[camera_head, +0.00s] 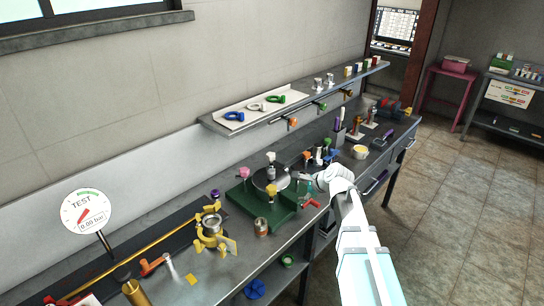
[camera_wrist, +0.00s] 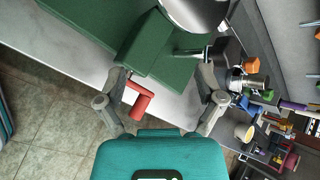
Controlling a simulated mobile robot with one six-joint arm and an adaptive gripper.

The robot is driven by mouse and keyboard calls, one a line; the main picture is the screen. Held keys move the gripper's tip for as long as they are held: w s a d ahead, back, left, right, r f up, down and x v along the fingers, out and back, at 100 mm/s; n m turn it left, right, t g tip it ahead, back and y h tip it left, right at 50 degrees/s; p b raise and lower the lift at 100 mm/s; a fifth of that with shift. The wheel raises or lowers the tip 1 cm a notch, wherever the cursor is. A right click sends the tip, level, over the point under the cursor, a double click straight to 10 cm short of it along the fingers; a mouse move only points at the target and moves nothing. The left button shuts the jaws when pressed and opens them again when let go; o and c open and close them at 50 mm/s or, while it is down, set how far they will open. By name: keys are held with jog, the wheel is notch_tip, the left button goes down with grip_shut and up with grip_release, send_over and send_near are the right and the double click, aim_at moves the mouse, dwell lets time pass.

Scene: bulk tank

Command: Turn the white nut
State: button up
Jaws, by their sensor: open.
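The white nut (camera_head: 270,156) stands upright at the far side of the round metal lid (camera_head: 271,180), which sits on a green base (camera_head: 262,214). I cannot make out the nut in the wrist view. My gripper (camera_head: 304,180) is to the right of the lid, apart from the white nut. In the wrist view my gripper (camera_wrist: 164,78) is open, its fingers spread over the edge of the green base (camera_wrist: 158,50) with nothing held. The lid (camera_wrist: 195,12) shows at the top of that view.
A pink nut (camera_head: 243,173), a yellow nut (camera_head: 270,190) and a teal piece (camera_head: 308,186) stand around the lid. A red handle (camera_head: 311,203) juts from the base, and shows between my fingers (camera_wrist: 141,100). A can (camera_head: 261,227) stands in front. The shelf (camera_head: 300,100) overhangs behind.

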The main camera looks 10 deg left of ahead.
aim_at(271, 154)
jog(key=w+a+r+m+t, duration=0.1)
jog(key=w+m, duration=0.2)
jog(key=w+a+r+m+t+y, duration=0.1)
jog(key=w+a+r+m, duration=0.1)
jog(key=w+m, duration=0.1)
jog(key=w+a+r+m+t+y, duration=0.1)
jog(key=w+m, duration=0.3)
jog(key=shift+a+r+b, duration=0.3)
jog(key=shift+w+a+r+m+t, duration=0.1)
jog(key=shift+w+r+m+t, duration=0.2)
jog(key=shift+m+t, duration=0.25)
jog(key=shift+w+a+f, duration=0.1)
jog(key=shift+w, duration=0.05)
jog(key=b+x, duration=0.5)
jog(key=x, duration=0.8)
jog(key=shift+a+f, duration=0.15)
jog(key=shift+a, duration=0.15)
jog(key=shift+d, duration=0.1)
jog(key=c, duration=1.2)
